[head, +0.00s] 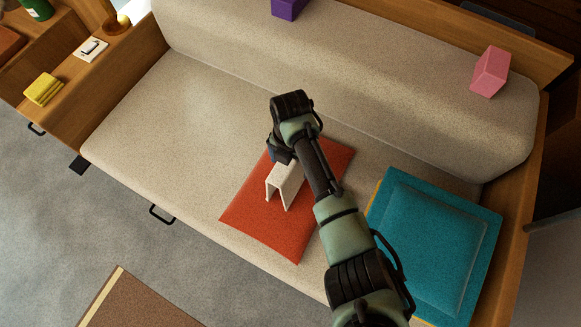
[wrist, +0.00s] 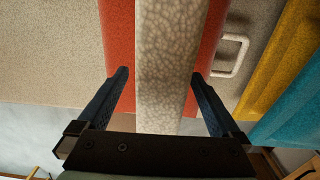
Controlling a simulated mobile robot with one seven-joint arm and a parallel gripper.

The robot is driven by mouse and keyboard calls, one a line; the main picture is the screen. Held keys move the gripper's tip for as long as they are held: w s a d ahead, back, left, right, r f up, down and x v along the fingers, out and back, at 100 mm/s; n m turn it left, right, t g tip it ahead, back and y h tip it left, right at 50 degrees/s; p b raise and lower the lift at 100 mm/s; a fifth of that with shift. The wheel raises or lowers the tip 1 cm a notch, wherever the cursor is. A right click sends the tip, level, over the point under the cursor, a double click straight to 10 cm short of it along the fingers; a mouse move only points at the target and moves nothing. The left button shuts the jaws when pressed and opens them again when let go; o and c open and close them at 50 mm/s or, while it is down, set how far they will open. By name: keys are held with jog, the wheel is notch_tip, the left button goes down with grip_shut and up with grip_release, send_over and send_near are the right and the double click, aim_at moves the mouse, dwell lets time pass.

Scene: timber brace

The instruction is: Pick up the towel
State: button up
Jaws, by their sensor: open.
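A cream, mottled cloth folded into a tent shape, which looks like the towel (head: 285,184), stands on the red cushion (head: 267,224) on the bench seat. In the wrist view the towel (wrist: 168,60) runs as a pale strip up the middle, between my two fingers. My gripper (wrist: 160,74) is open, with one dark finger on each side of the strip and a visible gap to each. In the head view my gripper (head: 280,152) is at the towel's upper end; its fingertips are hidden there.
A teal cushion (head: 435,245) with a yellow one under it lies to the right. A purple block (head: 288,8) and a pink block (head: 490,72) rest on the backrest. A yellow folded item (head: 43,89) lies on the left wooden shelf. The seat left of the red cushion is clear.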

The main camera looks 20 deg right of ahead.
jog(key=shift+f, duration=0.7)
jog(key=c, duration=1.5)
